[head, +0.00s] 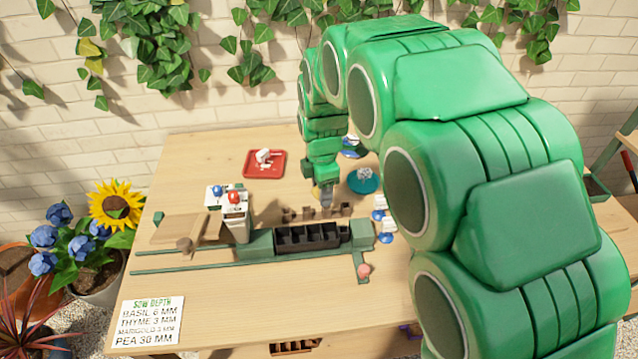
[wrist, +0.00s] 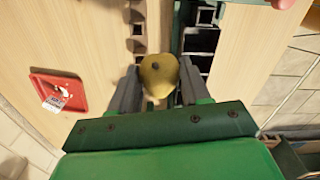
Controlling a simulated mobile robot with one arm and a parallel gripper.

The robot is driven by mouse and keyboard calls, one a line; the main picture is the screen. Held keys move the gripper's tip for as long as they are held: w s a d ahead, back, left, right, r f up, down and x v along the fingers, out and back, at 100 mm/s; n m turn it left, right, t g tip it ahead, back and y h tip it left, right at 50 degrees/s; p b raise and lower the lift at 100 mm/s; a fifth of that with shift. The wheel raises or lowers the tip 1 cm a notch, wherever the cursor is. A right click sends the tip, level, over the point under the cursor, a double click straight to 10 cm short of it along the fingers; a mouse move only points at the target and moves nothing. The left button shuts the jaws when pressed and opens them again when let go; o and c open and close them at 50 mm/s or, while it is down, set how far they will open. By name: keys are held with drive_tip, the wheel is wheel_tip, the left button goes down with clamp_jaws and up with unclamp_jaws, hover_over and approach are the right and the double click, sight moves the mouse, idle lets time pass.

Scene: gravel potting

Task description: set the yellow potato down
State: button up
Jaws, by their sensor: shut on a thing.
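The yellow potato (wrist: 158,75) is between the two fingers of my gripper (wrist: 157,88) in the wrist view. It has a dark spot on it. My gripper is shut on it. In the head view my gripper (head: 326,196) points down over the wooden table, behind the black cell tray, and the potato is hardly visible there. I cannot tell whether the potato touches the table. In the wrist view, small brown pots (wrist: 137,28) lie just beyond and left of the potato. The black cell tray (wrist: 201,40) is to its right.
The black cell tray (head: 306,238) sits on a green rail, with a white machine (head: 234,216) at its left. A red tray (head: 252,170) stands at the back left, a teal dish (head: 357,187) right of my gripper. Bare table (head: 205,160) lies around the red tray.

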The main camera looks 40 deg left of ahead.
drive_tip(key=shift+s+d+r, duration=0.3)
drive_tip(key=shift+s+d, duration=0.25)
drive_tip(key=shift+d, duration=0.1)
